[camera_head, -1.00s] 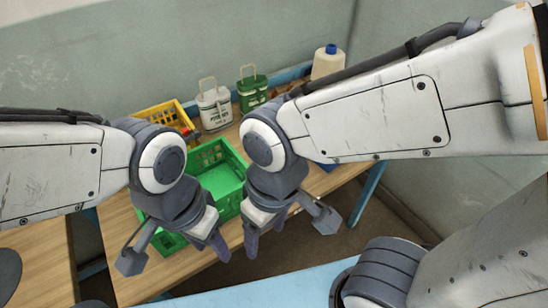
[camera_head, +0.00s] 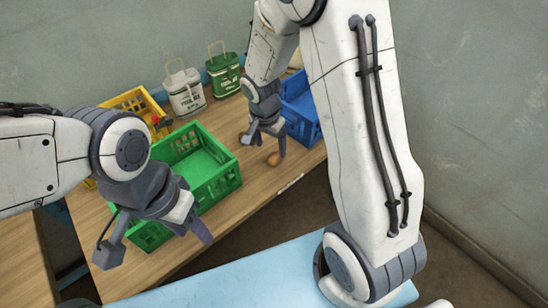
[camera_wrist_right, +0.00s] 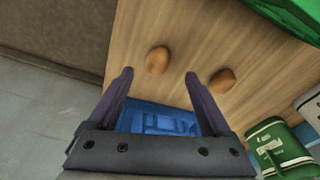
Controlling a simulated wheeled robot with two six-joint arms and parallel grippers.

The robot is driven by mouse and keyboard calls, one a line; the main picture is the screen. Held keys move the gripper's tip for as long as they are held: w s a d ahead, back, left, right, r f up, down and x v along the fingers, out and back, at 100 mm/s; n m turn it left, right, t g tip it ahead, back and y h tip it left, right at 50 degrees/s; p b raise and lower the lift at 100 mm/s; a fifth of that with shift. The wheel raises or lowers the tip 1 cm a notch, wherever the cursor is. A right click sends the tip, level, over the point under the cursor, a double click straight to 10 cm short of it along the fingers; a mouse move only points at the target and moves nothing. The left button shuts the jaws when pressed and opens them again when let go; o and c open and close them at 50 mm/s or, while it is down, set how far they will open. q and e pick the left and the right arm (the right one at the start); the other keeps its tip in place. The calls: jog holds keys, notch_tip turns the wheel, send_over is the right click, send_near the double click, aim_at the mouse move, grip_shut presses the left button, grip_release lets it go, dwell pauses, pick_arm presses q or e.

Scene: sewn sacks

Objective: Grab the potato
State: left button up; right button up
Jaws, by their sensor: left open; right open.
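Two brown potatoes lie on the wooden table in the right wrist view. One potato (camera_wrist_right: 158,60) is just beyond my open right fingertips (camera_wrist_right: 158,76), roughly between them. The other potato (camera_wrist_right: 223,80) is to the right, outside the right-hand finger. In the head view one potato (camera_head: 274,160) shows beside the fingers of my right gripper (camera_head: 264,147). The second is not visible there. My right gripper points down over the table and is empty. My left gripper (camera_head: 154,246) is open and empty, in front of the green crate.
The green crate (camera_head: 222,187) stands left of the potatoes, the blue crate (camera_head: 301,121) behind right. A yellow crate (camera_head: 128,98), a white sack (camera_head: 185,93) and a green sack (camera_head: 223,75) stand at the back. The table's front edge is close to the potatoes.

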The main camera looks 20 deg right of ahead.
aim_at(273, 156)
jog(key=f, duration=0.4)
jog(key=d+f, duration=0.1)
jog(key=f, duration=0.1)
jog(key=shift+w, duration=0.2)
grip_shut()
